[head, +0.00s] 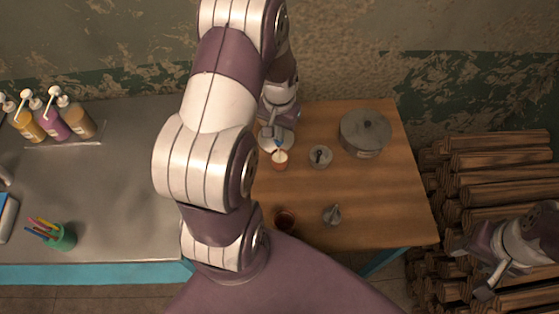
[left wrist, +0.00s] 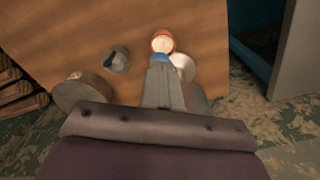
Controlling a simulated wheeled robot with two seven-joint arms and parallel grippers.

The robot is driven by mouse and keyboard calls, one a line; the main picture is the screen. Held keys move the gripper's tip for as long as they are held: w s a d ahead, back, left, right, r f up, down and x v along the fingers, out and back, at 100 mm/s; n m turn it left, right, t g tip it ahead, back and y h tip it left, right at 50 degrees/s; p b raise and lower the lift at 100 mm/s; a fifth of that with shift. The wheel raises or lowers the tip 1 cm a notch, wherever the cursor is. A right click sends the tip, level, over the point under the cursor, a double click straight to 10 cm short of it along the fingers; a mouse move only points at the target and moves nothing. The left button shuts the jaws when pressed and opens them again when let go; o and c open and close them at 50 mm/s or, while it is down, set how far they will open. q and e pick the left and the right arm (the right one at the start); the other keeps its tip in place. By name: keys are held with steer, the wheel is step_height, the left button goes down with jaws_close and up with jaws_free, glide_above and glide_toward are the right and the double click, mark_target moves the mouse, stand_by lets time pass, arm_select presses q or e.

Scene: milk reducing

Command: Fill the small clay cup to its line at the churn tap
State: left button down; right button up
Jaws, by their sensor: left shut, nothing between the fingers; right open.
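A small clay cup (head: 280,160) with a pale, whitish inside stands below a blue tap handle (head: 278,143), in front of a white churn (head: 285,138) mostly hidden by my left arm. My left gripper (head: 268,132) is shut and empty, right beside the tap. In the left wrist view its fingertips (left wrist: 160,62) are close to the blue handle (left wrist: 160,57), with the orange-brown cup (left wrist: 163,40) just beyond. I cannot tell whether they touch the handle, or the milk level against the line. My right gripper (head: 488,275) is open, away from the table at the right.
A large lidded pot (head: 365,133), a small grey pot (head: 320,156), a small grey object (head: 333,215) and a dark reddish cup (head: 285,220) stand on the wooden table (head: 385,200). Stacked logs (head: 500,160) lie at right. A metal counter (head: 110,180) holds bottles and a green pen cup.

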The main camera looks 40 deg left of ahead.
arm_select(q)
step_height(320, 180, up, 7)
steer(key=p, duration=0.6)
steer(key=s+d+m+b, duration=0.1)
steer(key=s+d+b, duration=0.2)
steer(key=d, duration=0.3)
steer(key=s+d+m+t+b, duration=0.1)
steer(key=s+d+b, duration=0.3)
steer(key=d+b, duration=0.1)
steer(key=shift+d+r, duration=0.2)
steer(key=shift+d, duration=0.6)
